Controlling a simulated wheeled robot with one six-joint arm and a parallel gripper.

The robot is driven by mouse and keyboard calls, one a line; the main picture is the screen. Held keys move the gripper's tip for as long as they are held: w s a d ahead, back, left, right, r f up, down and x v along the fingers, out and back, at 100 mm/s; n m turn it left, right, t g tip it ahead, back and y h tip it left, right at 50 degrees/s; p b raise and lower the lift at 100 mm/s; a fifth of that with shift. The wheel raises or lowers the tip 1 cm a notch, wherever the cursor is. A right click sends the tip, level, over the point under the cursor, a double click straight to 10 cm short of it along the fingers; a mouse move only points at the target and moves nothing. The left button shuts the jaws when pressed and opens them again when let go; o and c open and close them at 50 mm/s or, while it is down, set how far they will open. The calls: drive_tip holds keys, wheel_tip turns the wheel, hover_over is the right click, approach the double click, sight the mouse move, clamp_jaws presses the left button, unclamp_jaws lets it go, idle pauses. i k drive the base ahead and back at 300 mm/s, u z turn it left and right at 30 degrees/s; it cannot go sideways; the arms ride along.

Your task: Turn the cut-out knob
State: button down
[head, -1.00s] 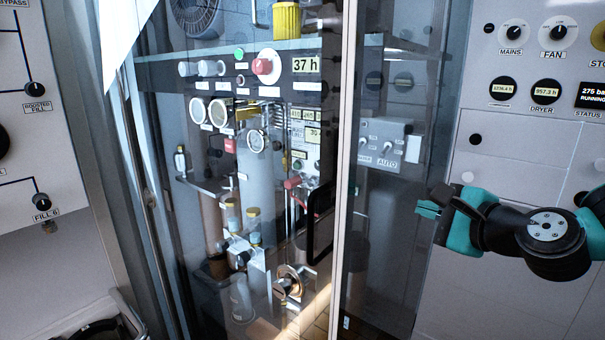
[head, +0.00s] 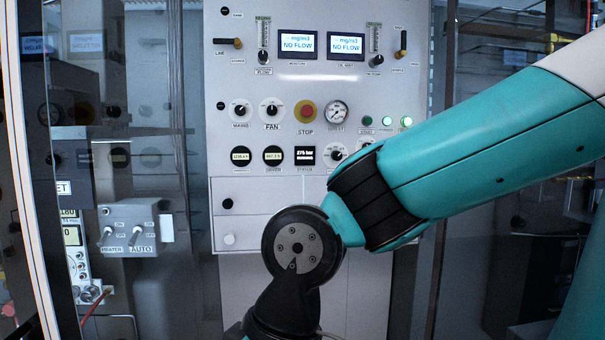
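The light grey control panel (head: 262,222) stands upright in the middle of the head view. No label reading cut-out is legible. A knob on a white dial (head: 337,155) sits right of the status screen (head: 305,156), and another dial beside it is partly covered by my arm. The MAINS knob (head: 240,110) and FAN knob (head: 272,110) are on the row above. I cannot tell which knob is the cut-out knob. My arm crosses in front of the panel's lower right. My gripper's fingers are out of frame below.
A red STOP button (head: 306,112) and a pressure gauge (head: 336,112) are near the knobs. Two NO FLOW displays (head: 299,45) are above. A grey switch box (head: 135,228) is behind glass at left.

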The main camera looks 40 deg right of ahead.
sight(337, 156)
drive_tip(key=z, duration=1.1)
drive_tip(key=k, duration=0.5)
drive_tip(key=u, duration=0.25)
drive_tip(key=i, duration=0.95)
drive_tip(key=z, duration=0.25)
